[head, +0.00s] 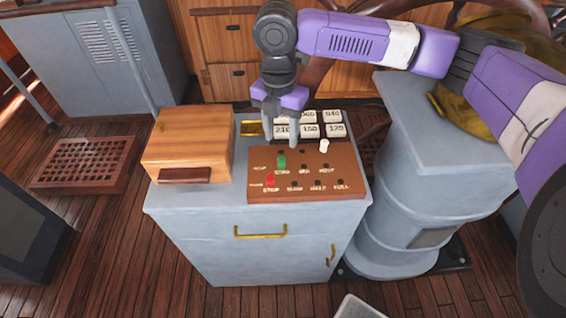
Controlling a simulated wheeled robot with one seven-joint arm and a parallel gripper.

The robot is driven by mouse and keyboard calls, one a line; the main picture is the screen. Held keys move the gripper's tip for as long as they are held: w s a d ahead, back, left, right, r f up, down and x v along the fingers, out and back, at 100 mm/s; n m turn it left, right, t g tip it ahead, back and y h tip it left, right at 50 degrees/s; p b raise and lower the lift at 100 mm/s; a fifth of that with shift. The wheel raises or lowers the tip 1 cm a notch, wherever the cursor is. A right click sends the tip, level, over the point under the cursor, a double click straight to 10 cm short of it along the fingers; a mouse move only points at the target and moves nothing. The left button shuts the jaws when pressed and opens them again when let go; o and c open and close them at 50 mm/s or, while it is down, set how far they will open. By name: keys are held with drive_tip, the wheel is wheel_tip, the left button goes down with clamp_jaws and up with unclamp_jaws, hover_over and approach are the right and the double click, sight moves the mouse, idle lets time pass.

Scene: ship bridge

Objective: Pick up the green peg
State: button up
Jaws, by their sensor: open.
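The green peg (281,162) stands upright in a hole of the brown peg board (345,168) on top of a grey cabinet. A red peg (270,181) stands nearer the front of the same board. A white peg (324,146) stands near the board's back right. My gripper (281,138) points down over the back of the board, with its fingers apart and empty. In this view its fingertips show just behind and above the green peg. I cannot tell their exact height above it.
A wooden box (190,142) with a dark handle sits left of the board. White numbered tiles (310,131) lie behind it, close to my gripper. A brass piece (251,128) lies between box and tiles. The grey cabinet (215,199) has a bare strip in front.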

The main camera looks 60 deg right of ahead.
sight(281, 158)
drive_tip(key=shift+s+a+f+p, duration=0.15)
drive_tip(key=shift+f+p, duration=0.35)
drive_tip(key=shift+f, duration=1.45)
drive_tip(key=shift+a+f+p, duration=0.1)
drive_tip(key=shift+f+p, duration=0.4)
drive_tip(key=shift+f, duration=1.4)
drive_tip(key=shift+c, duration=0.5)
clamp_jaws()
